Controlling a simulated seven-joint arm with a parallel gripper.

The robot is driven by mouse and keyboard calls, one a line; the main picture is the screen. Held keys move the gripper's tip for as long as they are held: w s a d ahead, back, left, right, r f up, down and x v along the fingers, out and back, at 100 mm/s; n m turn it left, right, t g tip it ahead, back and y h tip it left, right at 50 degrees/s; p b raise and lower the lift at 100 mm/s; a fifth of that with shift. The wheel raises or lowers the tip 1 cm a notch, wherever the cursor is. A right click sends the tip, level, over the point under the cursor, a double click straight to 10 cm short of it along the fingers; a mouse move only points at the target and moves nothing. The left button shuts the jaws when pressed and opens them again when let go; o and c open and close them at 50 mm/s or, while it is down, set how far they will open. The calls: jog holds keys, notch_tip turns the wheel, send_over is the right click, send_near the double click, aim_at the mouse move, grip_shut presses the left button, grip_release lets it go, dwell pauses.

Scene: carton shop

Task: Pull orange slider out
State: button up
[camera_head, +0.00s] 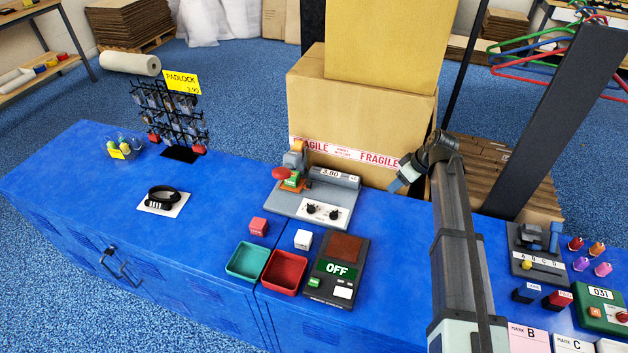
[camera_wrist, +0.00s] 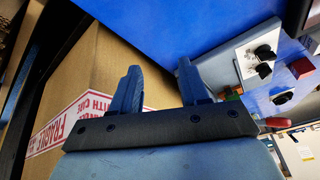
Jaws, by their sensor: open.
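A grey bench device (camera_head: 318,206) with a 3.80 display and two black knobs stands on the blue counter. A small orange part (camera_head: 305,183) shows at its back left, beside a red round knob (camera_head: 283,173) and a green block. It is small, and I cannot tell for certain that it is the orange slider. My gripper (camera_head: 402,178) is in the air to the right of the device, in front of the carton, apart from both. In the wrist view my gripper (camera_wrist: 158,88) has its two blue fingers spread with nothing between them. The device panel (camera_wrist: 258,60) is to their right.
A large FRAGILE carton (camera_head: 360,120) stands behind the device. In front are a red cube (camera_head: 259,227), a white cube (camera_head: 303,239), a teal tray (camera_head: 230,274), a red tray (camera_head: 269,287) and a scale reading OFF (camera_head: 336,295). The counter's left middle is mostly clear.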

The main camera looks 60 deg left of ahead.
jog(key=s+a+r+n, duration=0.2)
jog(key=s+a, duration=0.3)
jog(key=s, duration=0.3)
jog(key=n+g, duration=0.1)
jog(key=n, duration=0.3)
send_near(309, 182)
jog(key=shift+h, duration=0.4)
jog(key=x, duration=0.8)
jog(key=shift+s+a+f, duration=0.1)
jog(key=shift+a+f, duration=0.1)
jog(key=shift+a, duration=0.15)
jog(key=shift+c, duration=0.3)
grip_shut()
